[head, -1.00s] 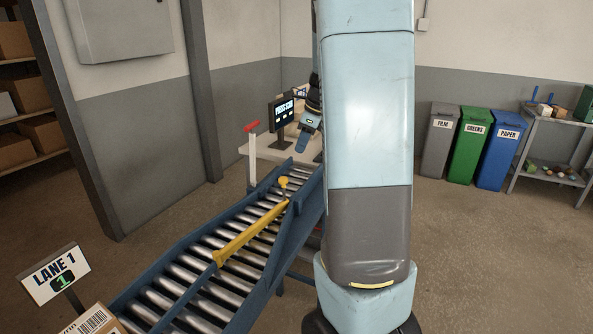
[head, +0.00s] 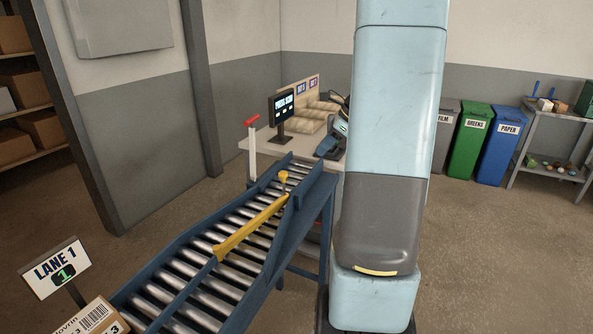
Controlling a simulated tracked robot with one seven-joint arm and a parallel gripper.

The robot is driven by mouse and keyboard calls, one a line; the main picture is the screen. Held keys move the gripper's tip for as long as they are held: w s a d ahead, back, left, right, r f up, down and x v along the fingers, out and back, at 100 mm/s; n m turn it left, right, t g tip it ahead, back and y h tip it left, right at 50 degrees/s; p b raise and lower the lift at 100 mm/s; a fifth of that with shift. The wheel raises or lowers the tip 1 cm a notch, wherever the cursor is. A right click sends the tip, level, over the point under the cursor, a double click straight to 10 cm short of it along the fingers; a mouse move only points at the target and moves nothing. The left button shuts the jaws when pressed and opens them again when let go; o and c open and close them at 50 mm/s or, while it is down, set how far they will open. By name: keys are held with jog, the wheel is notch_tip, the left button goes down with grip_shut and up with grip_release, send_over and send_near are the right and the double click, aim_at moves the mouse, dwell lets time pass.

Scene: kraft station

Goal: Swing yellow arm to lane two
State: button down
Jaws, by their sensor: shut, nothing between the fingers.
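The conveyor (head: 205,290) has blue side rails. My gripper (head: 325,149) is small and partly hidden behind my arm, over the packing table beyond the conveyor's far end. It is shut and empty, apart from the yellow arm. A "LANE 1" sign (head: 54,268) stands at the front left. No lane two sign is visible.
A carton (head: 92,318) sits by the sign. The packing table (head: 262,150) behind holds a screen (head: 283,108) and tan packages (head: 305,128). A red-topped white post (head: 251,140) stands beside the conveyor. Bins (head: 470,140) line the right wall. Floor at right is clear.

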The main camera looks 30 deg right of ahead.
jog(key=shift+s+d+t+y, duration=0.4)
jog(key=shift+s+d+t, duration=0.1)
jog(key=shift+s+d, duration=0.3)
jog(key=shift+a, duration=0.1)
jog(key=w+a+r+x, duration=0.1)
jog(key=x, duration=1.2)
jog(key=shift+w+a+r, duration=0.2)
jog(key=shift+a+r, duration=0.05)
jog(key=shift+r, duration=0.05)
